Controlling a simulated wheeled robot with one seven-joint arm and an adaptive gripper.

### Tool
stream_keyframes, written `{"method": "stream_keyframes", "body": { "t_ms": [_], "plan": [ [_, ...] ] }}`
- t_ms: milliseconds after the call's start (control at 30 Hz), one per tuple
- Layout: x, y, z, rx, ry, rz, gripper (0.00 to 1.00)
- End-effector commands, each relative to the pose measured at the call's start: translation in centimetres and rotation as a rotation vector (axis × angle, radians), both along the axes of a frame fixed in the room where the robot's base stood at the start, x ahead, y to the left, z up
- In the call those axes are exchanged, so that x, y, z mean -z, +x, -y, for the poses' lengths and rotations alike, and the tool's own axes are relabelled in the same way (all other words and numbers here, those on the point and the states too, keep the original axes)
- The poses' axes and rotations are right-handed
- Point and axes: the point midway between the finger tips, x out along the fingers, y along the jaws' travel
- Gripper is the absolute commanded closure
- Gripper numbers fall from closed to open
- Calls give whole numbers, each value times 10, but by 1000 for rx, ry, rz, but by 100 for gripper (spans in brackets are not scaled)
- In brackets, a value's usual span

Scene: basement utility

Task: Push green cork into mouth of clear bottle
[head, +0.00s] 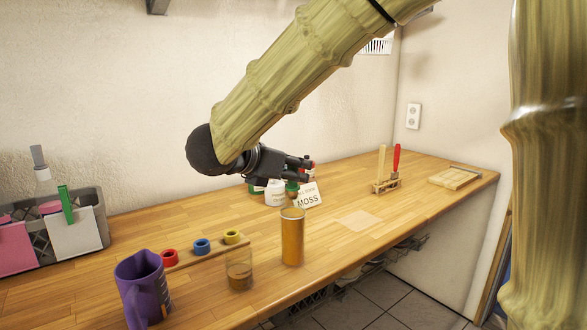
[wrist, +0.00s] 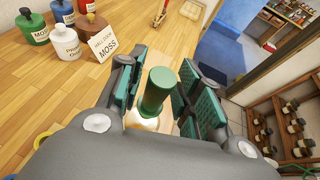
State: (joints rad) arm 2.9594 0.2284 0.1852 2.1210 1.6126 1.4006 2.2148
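The green cork (wrist: 157,92) stands between the two teal finger pads of my gripper (wrist: 165,90) in the wrist view. The pads close on its sides. A tall see-through bottle with amber contents (head: 292,238) stands upright on the bench just below the cork. Its pale rim (wrist: 141,121) shows partly under the cork in the wrist view; the cork and gripper hide the rest. The cork appears slightly above the mouth, but contact is hard to tell.
A short glass (head: 239,272), a purple jug (head: 143,287) and colored rings stand left on the bench (head: 200,210). Behind are labeled bottles (wrist: 66,46) and a MOSS sign (head: 307,196). The bench's front edge is close.

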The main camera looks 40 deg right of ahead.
Motion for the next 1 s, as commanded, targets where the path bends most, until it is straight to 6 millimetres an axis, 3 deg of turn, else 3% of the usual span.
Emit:
{"method": "stream_keyframes", "body": {
  "t_ms": [467,667,1000],
  "plan": [
    [-2,-1,-6,0,1,0,54],
    [-12,-7,-29,-2,4,1,54],
    [-37,-22,-83,-1,-1,2,54]
  ]
}}
